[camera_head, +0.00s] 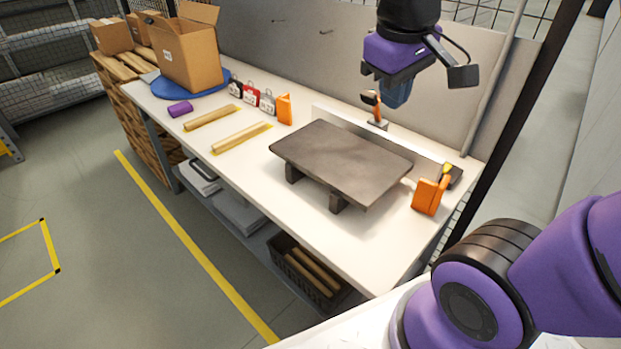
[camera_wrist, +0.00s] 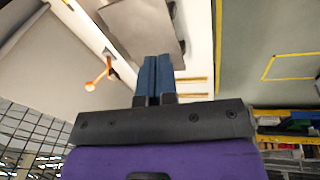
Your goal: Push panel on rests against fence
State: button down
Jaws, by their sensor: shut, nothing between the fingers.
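The panel (camera_head: 340,160) is a flat grey-brown board lying on dark rests (camera_head: 338,201) on the white workbench. The fence (camera_head: 385,139) is a low white upright strip running behind the panel. The gap between panel and fence is hard to judge. My gripper (camera_head: 396,95) is above the bench behind the panel's far side, shut and empty, apart from the panel. In the wrist view its blue fingers (camera_wrist: 155,78) are together, and the panel (camera_wrist: 140,25) shows past them at the top.
An orange-handled tool (camera_head: 375,108) stands by the fence, below my gripper. Orange blocks stand at the panel's right (camera_head: 429,196) and at its left (camera_head: 284,108). Wooden strips (camera_head: 240,137) lie left of the panel. A cardboard box (camera_head: 188,50) sits on a blue disc. The front bench strip is clear.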

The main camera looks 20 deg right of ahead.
jog(key=w+a+f+n+g+h, duration=0.2)
jog(key=w+a+f+n+h, duration=0.15)
jog(key=w+f, duration=0.3)
jog(key=w+a+f+n+g+h, duration=0.1)
jog(key=w+a+f+n+h, duration=0.2)
jog(key=w+f+n+h, duration=0.4)
jog(key=w+a+f+n+t+h, duration=0.3)
jog(key=a+f+n, duration=0.15)
jog(key=f, duration=0.65)
jog(key=n+t+h, duration=0.2)
jog(key=n+t, duration=0.3)
send_near(315, 175)
jog(key=shift+y, duration=0.25)
jog(key=x, duration=0.7)
jog(key=shift+d+r, duration=0.2)
jog(key=shift+d, duration=0.05)
